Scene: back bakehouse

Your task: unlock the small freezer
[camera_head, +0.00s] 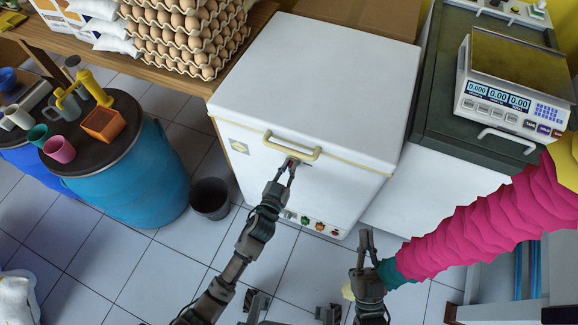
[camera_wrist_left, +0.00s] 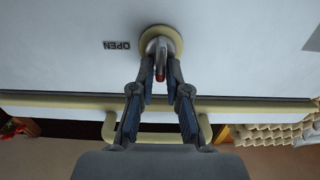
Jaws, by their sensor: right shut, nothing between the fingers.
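The small white chest freezer (camera_head: 305,85) stands in the middle of the head view with its lid down and a cream handle (camera_head: 292,146) on its front edge. On its front is a lock (camera_wrist_left: 160,40), a round cream plate with a metal turn-piece tipped red. The turn-piece points down in the left wrist view, and the word OPEN, upside down there, is left of it. My left gripper (camera_head: 291,164) is at the lock, its fingers (camera_wrist_left: 161,68) on either side of the turn-piece; I cannot tell whether they press it. My right gripper (camera_head: 366,240) is shut and empty, right of the freezer's front.
Egg trays (camera_head: 185,35) stand on a wooden table at the back left. A blue barrel (camera_head: 140,180) bears cups and a dark bin (camera_head: 210,198) is left of the freezer. A scale (camera_head: 515,85) tops a cabinet at right. A pink sleeve (camera_head: 480,220) is near my right gripper.

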